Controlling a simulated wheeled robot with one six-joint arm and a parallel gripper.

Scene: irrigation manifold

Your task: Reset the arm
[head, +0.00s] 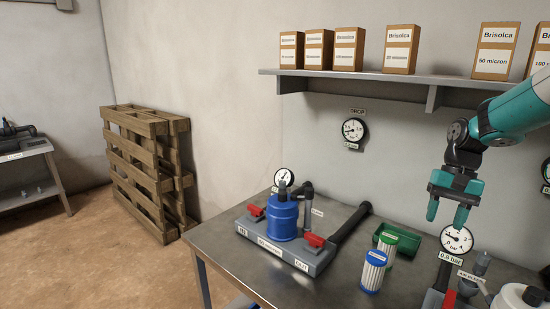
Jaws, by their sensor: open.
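My gripper (447,214) hangs from the teal and dark arm at the right of the head view. Its two teal fingers point down and stand apart with nothing between them. It is in the air over the right part of the grey metal table (340,288), in front of the back wall. In the picture its fingertips are just above a round pressure gauge (456,240) marked 0.8 bar. I cannot tell the exact distance between them.
A manifold with a blue filter housing (282,218) and red valve handles stands on the table. Blue-capped (373,272) and green-capped cartridges, a green tray (402,240) and a white round part (520,297) are nearby. A shelf (420,78) of boxes is above. Pallets (150,170) lean left.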

